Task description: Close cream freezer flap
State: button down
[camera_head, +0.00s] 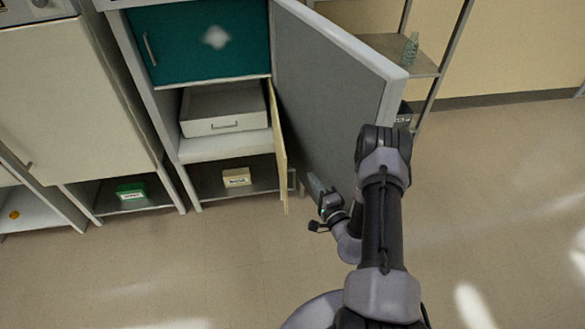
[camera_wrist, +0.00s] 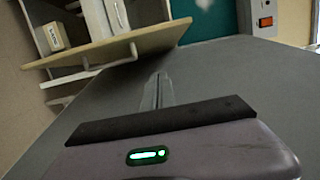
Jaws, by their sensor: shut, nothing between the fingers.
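The cream freezer flap (camera_head: 279,145) stands swung open, seen nearly edge-on, at the right side of the cabinet's middle compartment. A pale handle (camera_head: 292,181) shows beside its lower outer end. In the wrist view the flap (camera_wrist: 150,42) crosses the upper left, with the handle below its edge. My gripper (camera_head: 317,186) is to the right of the flap, between it and the large open grey door (camera_head: 335,85). In the wrist view the fingers (camera_wrist: 158,82) are shut together and empty, pointing toward the flap, with no clear contact.
A teal flap (camera_head: 200,40) is closed above. A white drawer (camera_head: 222,108) sits in the open compartment, with a labelled cream box (camera_head: 237,177) on the shelf below. A metal shelf rack (camera_head: 415,60) stands behind the grey door. The floor (camera_head: 490,190) at right is clear.

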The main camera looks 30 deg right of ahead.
jog(key=w+a+b, duration=0.2)
jog(key=w+a, duration=0.1)
jog(key=w, duration=0.5)
jog(key=shift+a+b, duration=0.25)
jog(key=shift+b, duration=0.1)
jog(key=shift+a, duration=0.1)
